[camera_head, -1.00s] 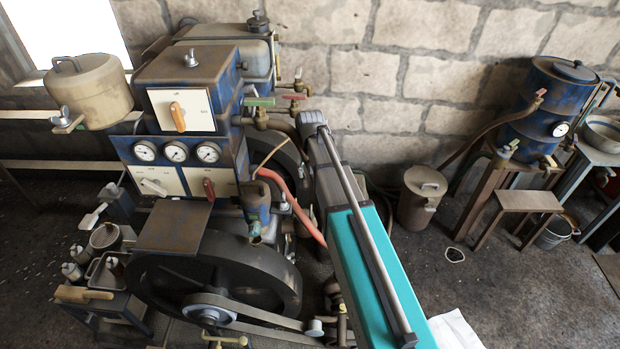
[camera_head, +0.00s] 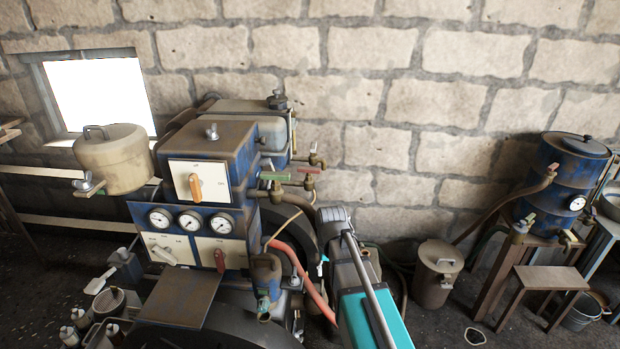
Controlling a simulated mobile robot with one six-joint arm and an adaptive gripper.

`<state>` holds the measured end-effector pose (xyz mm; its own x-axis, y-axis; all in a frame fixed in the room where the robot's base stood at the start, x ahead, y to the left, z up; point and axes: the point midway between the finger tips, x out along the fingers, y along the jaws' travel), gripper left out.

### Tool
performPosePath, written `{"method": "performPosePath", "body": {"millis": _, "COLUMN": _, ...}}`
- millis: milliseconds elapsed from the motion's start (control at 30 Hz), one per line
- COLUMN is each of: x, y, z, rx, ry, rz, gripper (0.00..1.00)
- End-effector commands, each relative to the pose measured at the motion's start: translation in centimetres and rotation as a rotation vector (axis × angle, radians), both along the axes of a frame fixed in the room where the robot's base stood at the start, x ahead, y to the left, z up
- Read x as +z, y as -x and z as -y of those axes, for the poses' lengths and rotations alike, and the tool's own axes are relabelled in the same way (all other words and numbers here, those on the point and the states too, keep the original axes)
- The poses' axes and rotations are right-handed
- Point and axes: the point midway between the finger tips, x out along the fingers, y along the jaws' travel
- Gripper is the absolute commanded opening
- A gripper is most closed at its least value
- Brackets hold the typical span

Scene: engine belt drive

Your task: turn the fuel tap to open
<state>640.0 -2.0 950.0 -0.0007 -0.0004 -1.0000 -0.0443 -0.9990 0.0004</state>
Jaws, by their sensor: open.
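The engine's grey tank (camera_head: 232,122) sits at the back, against the stone wall. Several small taps are on its right side: a brass tap (camera_head: 317,158), a red-handled tap (camera_head: 306,171) and a green-handled lever (camera_head: 273,177). I cannot tell for sure which one is the fuel tap, or whether it is open. My teal and grey arm rises from the bottom right and ends below and right of these taps, apart from them in the picture.
The engine panel has an orange-handled switch (camera_head: 195,187) and three gauges (camera_head: 190,221). A red hose (camera_head: 313,285) runs down beside my arm. A blue drum (camera_head: 565,180) on a stand and a lidded can (camera_head: 437,273) stand to the right. Bare wall lies between.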

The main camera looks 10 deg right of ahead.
Motion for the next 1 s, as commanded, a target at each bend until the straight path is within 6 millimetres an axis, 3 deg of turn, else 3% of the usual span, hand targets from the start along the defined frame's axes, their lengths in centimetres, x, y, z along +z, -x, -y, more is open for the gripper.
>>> {"method": "performPosePath", "body": {"millis": 33, "x": 0.0, "y": 2.8, "z": -0.1, "rx": 0.007, "ry": 0.0, "rz": 0.0, "gripper": 0.57}}
{"method": "performPosePath", "body": {"millis": 100, "x": 0.0, "y": 5.1, "z": -0.1, "rx": 0.017, "ry": 0.0, "rz": 0.0, "gripper": 0.57}}
{"method": "performPosePath", "body": {"millis": 300, "x": 0.0, "y": 9.5, "z": -0.1, "rx": 0.039, "ry": 0.001, "rz": 0.0, "gripper": 0.57}}
{"method": "performPosePath", "body": {"millis": 433, "x": 0.0, "y": 10.3, "z": -0.1, "rx": 0.044, "ry": 0.001, "rz": 0.0, "gripper": 0.57}}
{"method": "performPosePath", "body": {"millis": 1000, "x": 0.0, "y": 10.2, "z": -0.1, "rx": 0.045, "ry": 0.001, "rz": 0.0, "gripper": 0.57}}
